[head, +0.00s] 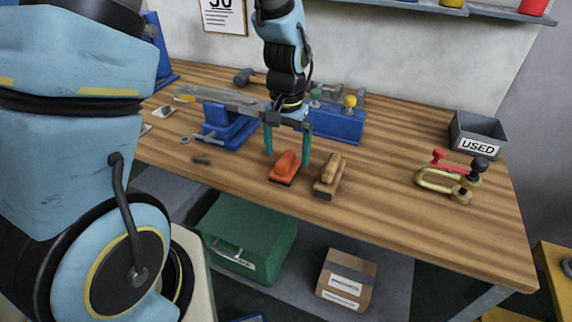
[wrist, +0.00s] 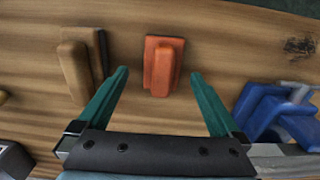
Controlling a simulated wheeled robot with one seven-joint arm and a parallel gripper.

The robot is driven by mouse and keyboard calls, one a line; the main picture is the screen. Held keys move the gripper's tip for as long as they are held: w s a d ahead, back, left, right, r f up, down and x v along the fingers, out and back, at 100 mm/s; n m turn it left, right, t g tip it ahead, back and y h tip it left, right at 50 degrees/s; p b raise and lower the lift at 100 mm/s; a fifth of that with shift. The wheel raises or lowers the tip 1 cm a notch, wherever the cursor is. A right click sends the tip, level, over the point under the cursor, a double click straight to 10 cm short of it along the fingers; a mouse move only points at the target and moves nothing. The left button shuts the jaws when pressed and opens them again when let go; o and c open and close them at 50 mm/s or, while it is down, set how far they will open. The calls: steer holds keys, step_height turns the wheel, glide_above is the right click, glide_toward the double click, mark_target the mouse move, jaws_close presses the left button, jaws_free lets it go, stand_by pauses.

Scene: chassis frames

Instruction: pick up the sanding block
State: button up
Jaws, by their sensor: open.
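An orange block with a raised grip and a dark underside, which looks like the sanding block (head: 284,169), lies on the workbench near its front edge. In the wrist view the orange block (wrist: 163,65) sits just beyond and between the fingertips, its grip running roughly along the finger direction. My gripper (head: 287,158) points down over it, with its two green fingers apart and nothing between them held. In the wrist view the open fingers (wrist: 160,75) flank the block's near end. Whether they touch it cannot be told.
A wooden block or brush (head: 330,177) lies close to the right, near the right finger in the head view. A blue vise (head: 226,126) stands left. A brass clamp (head: 446,185) and grey USED bin (head: 478,136) are farther right. Bench between brush and clamp is clear.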

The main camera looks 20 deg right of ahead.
mark_target(286, 156)
steer(key=shift+w+a+f+p, duration=0.15)
steer(key=shift+f+p, duration=0.55)
steer(key=shift+f, duration=1.5)
jaws_close()
steer(key=shift+r, duration=0.1)
step_height(286, 156, up, 10)
steer(key=shift+f+b, duration=0.1)
steer(key=shift+b, duration=1)
